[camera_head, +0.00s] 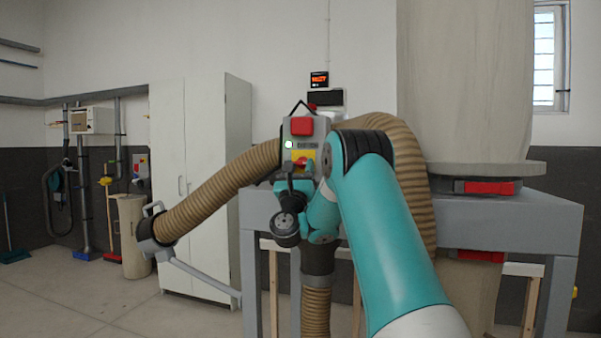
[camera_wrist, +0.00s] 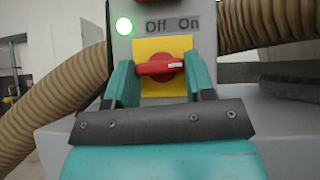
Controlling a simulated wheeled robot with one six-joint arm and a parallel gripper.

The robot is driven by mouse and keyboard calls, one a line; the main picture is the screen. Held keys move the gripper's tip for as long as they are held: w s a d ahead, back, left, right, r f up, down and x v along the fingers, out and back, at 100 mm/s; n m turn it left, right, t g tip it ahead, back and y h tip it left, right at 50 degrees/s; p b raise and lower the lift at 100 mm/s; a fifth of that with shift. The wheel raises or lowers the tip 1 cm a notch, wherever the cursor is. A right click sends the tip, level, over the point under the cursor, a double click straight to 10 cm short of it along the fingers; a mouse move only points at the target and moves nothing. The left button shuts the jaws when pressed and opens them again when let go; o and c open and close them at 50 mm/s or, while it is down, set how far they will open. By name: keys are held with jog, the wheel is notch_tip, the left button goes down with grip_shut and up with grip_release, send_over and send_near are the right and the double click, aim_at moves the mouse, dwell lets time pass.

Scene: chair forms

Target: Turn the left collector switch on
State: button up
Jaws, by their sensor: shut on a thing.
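The collector switch is a red rotary knob (camera_wrist: 160,68) on a yellow plate (camera_wrist: 176,43), on a grey control box (camera_head: 307,129). "Off" and "On" are printed above the plate. The knob's handle lies about level, with a pale mark toward its right end. A round lamp (camera_wrist: 124,26) at the upper left of the plate glows green. My gripper (camera_wrist: 161,77) has one teal finger on each side of the knob and is shut on its handle. In the head view, my gripper (camera_head: 297,184) is in front of the lower box, partly covering the yellow plate.
A ribbed brown hose (camera_head: 222,187) runs left of the box; another (camera_head: 411,165) curves down behind my arm. A grey metal frame (camera_head: 512,222) with a large pale bag (camera_head: 465,80) stands at right. A white cabinet (camera_head: 200,180) stands behind. Open floor lies at left.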

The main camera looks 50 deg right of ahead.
jog(key=shift+m+g+h, duration=0.5)
jog(key=shift+m+g, duration=0.5)
jog(key=shift+m, duration=0.4)
jog(key=o, duration=0.9)
jog(key=shift+w, duration=0.1)
